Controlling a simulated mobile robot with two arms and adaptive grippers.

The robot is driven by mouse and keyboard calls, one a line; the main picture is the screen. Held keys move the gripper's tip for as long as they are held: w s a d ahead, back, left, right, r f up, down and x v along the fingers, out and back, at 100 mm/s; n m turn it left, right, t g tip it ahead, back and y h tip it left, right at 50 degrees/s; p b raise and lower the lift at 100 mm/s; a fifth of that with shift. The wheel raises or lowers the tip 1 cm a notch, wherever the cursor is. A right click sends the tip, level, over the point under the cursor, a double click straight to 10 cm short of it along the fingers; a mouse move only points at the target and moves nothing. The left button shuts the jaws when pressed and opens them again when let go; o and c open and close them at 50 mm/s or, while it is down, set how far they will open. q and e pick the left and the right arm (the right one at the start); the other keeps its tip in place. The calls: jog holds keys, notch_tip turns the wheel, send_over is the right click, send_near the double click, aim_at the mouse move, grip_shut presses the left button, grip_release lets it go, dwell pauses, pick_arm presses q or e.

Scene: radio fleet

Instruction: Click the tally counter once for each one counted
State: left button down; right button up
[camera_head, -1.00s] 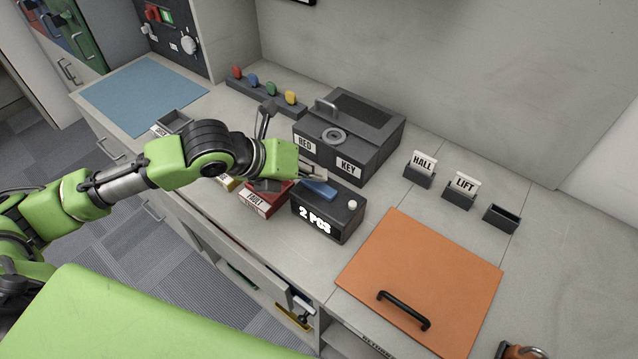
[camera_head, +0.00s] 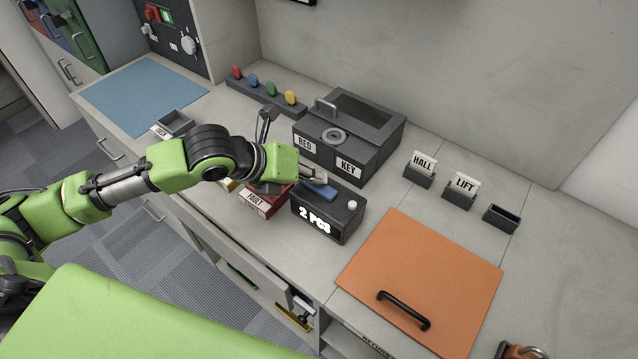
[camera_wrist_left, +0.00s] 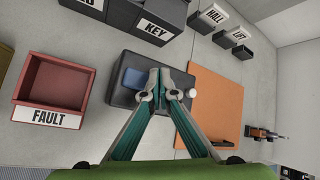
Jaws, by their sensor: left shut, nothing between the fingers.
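The tally counter (camera_head: 345,225) is a dark box on the worktop with a "2 PCS" display on its front. A blue key (camera_head: 322,190) and a small white knob (camera_head: 352,205) are on its top. My left gripper (camera_head: 318,178) is shut and empty, with its fingertips over the top of the counter by the blue key. In the left wrist view the closed fingertips (camera_wrist_left: 160,86) lie between the blue key (camera_wrist_left: 134,78) and the white knob (camera_wrist_left: 192,93). I cannot tell whether they touch the counter. My right gripper is not in view.
A red "FAULT" tray (camera_head: 262,203) stands left of the counter, and a dark box labelled "KEY" (camera_head: 375,150) behind it. An orange panel with a black handle (camera_head: 425,275) lies to the right. Card holders labelled HALL (camera_head: 419,180) and LIFT (camera_head: 457,201) stand behind the panel.

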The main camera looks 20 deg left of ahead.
aim_at(316, 187)
pick_arm(q)
jog(key=shift+f, duration=0.55)
dwell(0.9)
jog(key=shift+r+p, duration=0.9)
jog(key=shift+r, duration=0.05)
notch_tip(316, 187, up, 5)
jog(key=p, duration=0.5)
jog(key=shift+r, duration=0.1)
dwell(0.5)
